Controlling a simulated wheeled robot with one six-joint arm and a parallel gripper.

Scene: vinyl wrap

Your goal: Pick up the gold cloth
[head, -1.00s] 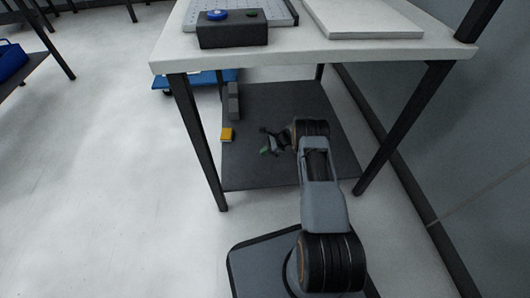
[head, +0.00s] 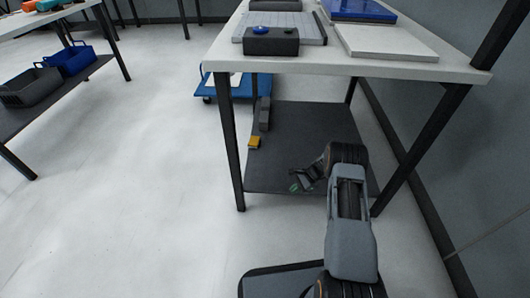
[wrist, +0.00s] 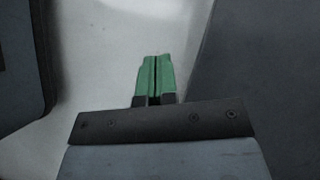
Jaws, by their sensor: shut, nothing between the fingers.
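The gold cloth (head: 254,142) is a small folded yellow-gold block. It lies at the left edge of the dark lower shelf (head: 315,123) under the white table, in the head view. My gripper (head: 295,187) is over the shelf's front part, to the right of the cloth and nearer to me, clearly apart from it. Its green fingers (wrist: 154,80) are closed together and empty in the wrist view. The cloth is not seen in the wrist view, which shows pale floor and dark surfaces.
Dark grey blocks (head: 264,114) stand just behind the cloth on the shelf. The white tabletop (head: 345,66) overhangs the shelf, with black legs (head: 232,150) at its corners. A blue cart (head: 225,87) is behind. Open floor (head: 130,180) lies to the left.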

